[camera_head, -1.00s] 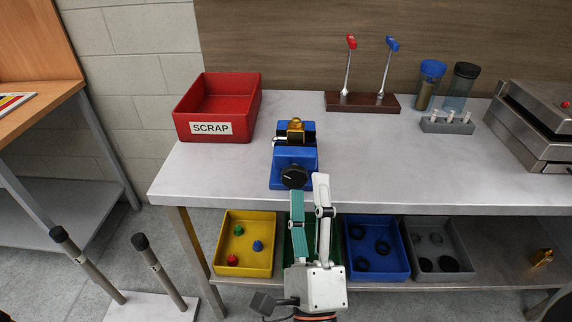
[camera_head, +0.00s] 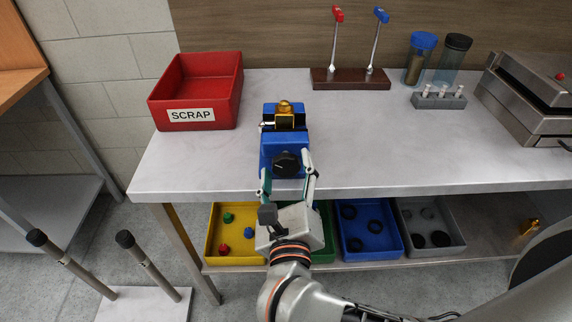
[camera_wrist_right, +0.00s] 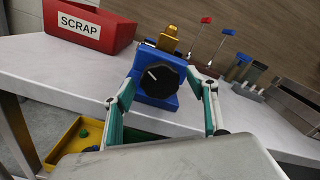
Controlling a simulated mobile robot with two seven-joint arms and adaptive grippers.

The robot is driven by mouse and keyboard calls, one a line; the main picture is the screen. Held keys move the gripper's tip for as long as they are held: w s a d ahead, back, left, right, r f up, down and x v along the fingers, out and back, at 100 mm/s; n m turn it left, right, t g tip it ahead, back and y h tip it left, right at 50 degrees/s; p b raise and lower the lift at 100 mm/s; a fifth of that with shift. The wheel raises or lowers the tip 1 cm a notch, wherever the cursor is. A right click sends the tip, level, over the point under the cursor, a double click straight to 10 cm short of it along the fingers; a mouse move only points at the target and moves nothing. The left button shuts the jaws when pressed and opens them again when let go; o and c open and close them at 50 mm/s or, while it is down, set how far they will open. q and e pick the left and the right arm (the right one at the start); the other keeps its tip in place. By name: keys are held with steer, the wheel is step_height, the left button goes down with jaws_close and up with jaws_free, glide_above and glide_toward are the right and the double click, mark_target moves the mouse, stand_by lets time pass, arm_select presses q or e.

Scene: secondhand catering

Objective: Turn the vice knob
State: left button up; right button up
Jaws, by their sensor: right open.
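The blue vice (camera_head: 284,140) stands on the grey bench near its front edge, with a brass-coloured piece (camera_head: 285,108) at its top. Its black round knob (camera_head: 287,163) faces me and carries a white pointer line; in the right wrist view the knob (camera_wrist_right: 159,80) shows large, the line slanting to upper left. My right gripper (camera_head: 287,178) is open in front of the vice. Its two fingers lie to the left and right of the knob, seen also in the wrist view (camera_wrist_right: 165,92). I cannot tell whether they touch it. My left gripper is not in view.
A red SCRAP bin (camera_head: 197,92) stands left of the vice. Behind are two levers on a brown base (camera_head: 350,78); to the right are jars (camera_head: 420,58), a grey holder (camera_head: 438,98) and a metal machine (camera_head: 530,95). Coloured bins, including a yellow one (camera_head: 234,257), sit on the lower shelf.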

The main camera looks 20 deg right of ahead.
steer(key=shift+w+d, duration=0.15)
steer(key=shift+w, duration=0.45)
steer(key=c, duration=1.1)
steer(key=shift+c, duration=0.2)
